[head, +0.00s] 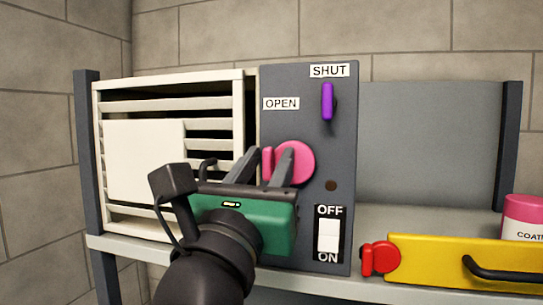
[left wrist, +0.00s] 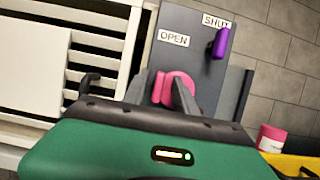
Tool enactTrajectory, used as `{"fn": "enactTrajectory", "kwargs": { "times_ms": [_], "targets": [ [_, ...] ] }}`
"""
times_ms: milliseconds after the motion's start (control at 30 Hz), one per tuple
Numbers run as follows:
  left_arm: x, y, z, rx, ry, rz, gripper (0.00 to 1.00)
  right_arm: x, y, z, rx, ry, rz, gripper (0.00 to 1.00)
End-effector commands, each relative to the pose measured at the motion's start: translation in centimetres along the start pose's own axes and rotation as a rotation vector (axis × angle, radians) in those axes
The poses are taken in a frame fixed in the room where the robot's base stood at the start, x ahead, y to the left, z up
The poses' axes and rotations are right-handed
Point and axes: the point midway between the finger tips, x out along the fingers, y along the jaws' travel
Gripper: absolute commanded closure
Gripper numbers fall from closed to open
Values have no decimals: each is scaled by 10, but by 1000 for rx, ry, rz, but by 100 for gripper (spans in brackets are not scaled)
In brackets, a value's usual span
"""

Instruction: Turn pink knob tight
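The pink knob (head: 301,161) is on the dark panel, below the OPEN label. It has a round disc with a raised grip bar at its left. My left gripper (head: 270,163) is at the knob, its two grey fingers apart with the pink grip bar between them. One finger covers part of the disc. I cannot tell whether the fingers press on the bar. In the left wrist view the knob (left wrist: 180,84) shows just beyond the green gripper body, partly hidden by a finger. My right gripper is not in view.
The dark panel (head: 308,90) also bears a purple lever (head: 327,101) near SHUT and a white switch (head: 328,236). A louvred vent (head: 220,104) stands at left. A yellow object (head: 430,262) with a red knob (head: 380,258) and a pink-topped can (head: 524,212) are at right.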

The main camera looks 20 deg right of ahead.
Motion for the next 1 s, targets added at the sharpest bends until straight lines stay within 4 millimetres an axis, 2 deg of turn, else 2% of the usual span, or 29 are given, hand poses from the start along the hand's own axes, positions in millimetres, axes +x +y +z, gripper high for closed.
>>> {"fn": "enactTrajectory", "kwargs": {
  "times_ms": [67,333,667,1000],
  "targets": [
    [0,0,0,0,0,0,66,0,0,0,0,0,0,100],
    [2,0,-2,0,1,0,100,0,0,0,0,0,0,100],
    [2,0,-4,5,4,-2,100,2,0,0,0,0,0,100],
    [0,-1,-9,104,4,-46,100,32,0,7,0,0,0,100]
  ]
}}
